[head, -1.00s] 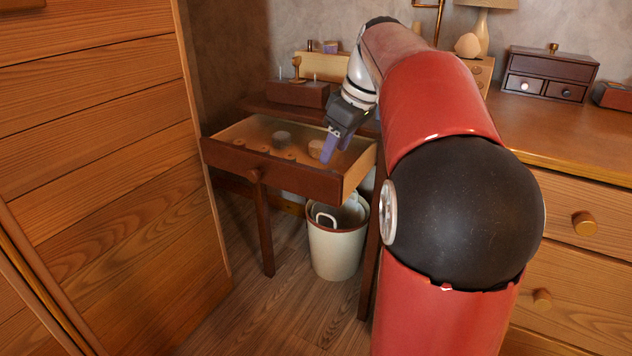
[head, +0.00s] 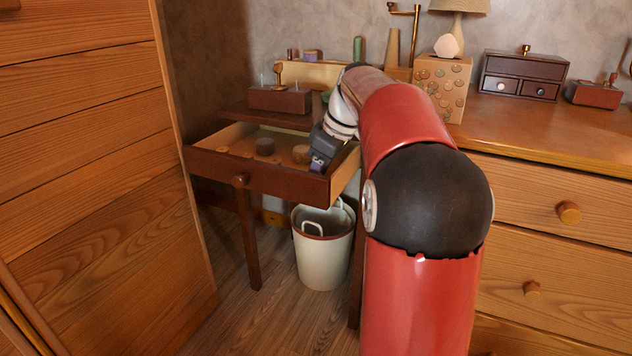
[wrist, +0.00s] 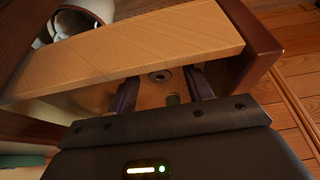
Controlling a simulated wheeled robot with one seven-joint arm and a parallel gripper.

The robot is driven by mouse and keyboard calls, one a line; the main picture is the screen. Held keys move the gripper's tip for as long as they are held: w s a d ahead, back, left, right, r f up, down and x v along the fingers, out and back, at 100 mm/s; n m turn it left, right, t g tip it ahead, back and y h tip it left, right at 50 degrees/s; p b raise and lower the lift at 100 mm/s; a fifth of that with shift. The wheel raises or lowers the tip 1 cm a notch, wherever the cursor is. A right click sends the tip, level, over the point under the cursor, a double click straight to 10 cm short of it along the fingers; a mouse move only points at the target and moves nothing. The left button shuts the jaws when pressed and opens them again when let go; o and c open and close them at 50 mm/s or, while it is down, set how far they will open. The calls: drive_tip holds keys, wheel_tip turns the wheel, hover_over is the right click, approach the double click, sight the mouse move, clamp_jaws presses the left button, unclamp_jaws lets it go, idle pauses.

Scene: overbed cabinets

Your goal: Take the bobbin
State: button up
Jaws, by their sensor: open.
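The open drawer (head: 215,165) of the small dark table holds a dark grey round piece (head: 264,146), a light wooden round piece (head: 301,153) and several flat discs. I cannot tell for sure which is the bobbin. My gripper (head: 319,164) is low in the drawer's right front part, pointing down. In the wrist view its fingers (wrist: 163,90) are apart. Between them show a small round thing with a dark hole (wrist: 160,76), likely the bobbin, and a greenish-grey stub (wrist: 172,98). Neither is visibly gripped. My gripper hides part of the drawer in the head view.
The drawer's pale side wall (wrist: 130,48) is close to my fingers. A white bin (head: 323,260) stands below. A dark block with pegs (head: 280,98) stands on the table behind. A wooden dresser (head: 520,133) is at the right, a tall cabinet (head: 90,180) at the left.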

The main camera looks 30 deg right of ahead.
drive_tip(key=c, duration=1.1)
drive_tip(key=shift+o, duration=0.2)
drive_tip(key=shift+r, duration=0.1)
